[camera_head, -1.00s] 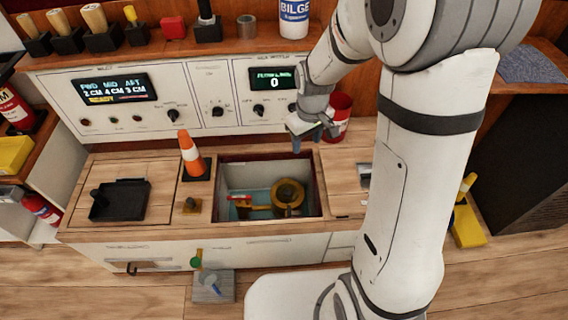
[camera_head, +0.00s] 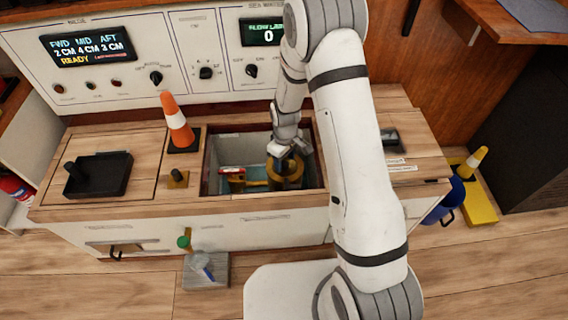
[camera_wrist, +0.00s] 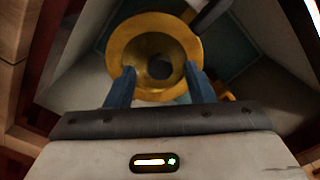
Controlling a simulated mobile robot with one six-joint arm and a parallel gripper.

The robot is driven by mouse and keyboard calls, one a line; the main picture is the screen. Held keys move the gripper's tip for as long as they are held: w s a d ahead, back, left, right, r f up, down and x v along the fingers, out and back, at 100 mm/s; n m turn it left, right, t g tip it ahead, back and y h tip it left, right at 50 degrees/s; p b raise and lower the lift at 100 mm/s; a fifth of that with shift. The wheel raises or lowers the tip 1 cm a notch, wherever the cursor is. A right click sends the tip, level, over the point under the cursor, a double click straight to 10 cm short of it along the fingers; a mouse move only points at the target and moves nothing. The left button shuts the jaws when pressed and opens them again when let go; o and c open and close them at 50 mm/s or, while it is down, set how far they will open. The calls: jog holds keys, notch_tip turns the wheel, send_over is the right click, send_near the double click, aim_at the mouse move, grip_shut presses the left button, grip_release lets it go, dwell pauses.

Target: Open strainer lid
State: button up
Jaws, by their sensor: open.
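The brass strainer (camera_head: 286,180) stands in the open well (camera_head: 213,160) in the counter. In the wrist view it is a round brass ring (camera_wrist: 120,42) with a darker middle; I cannot tell whether that middle is a lid or an opening. My gripper (camera_head: 291,156) points down into the well, over the strainer, and hides part of it. In the wrist view my gripper (camera_wrist: 160,80) is open, its two blue fingers apart at the ring's near side. Nothing is held between them. Contact cannot be told.
A red-handled valve (camera_head: 232,170) sits left of the strainer in the well. An orange cone (camera_head: 177,122) stands on the counter at the well's left rear, with a black tray (camera_head: 99,175) farther left. The well's walls are close around my gripper.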

jog(key=shift+f, duration=0.6)
grip_shut()
jog(key=shift+a, duration=0.1)
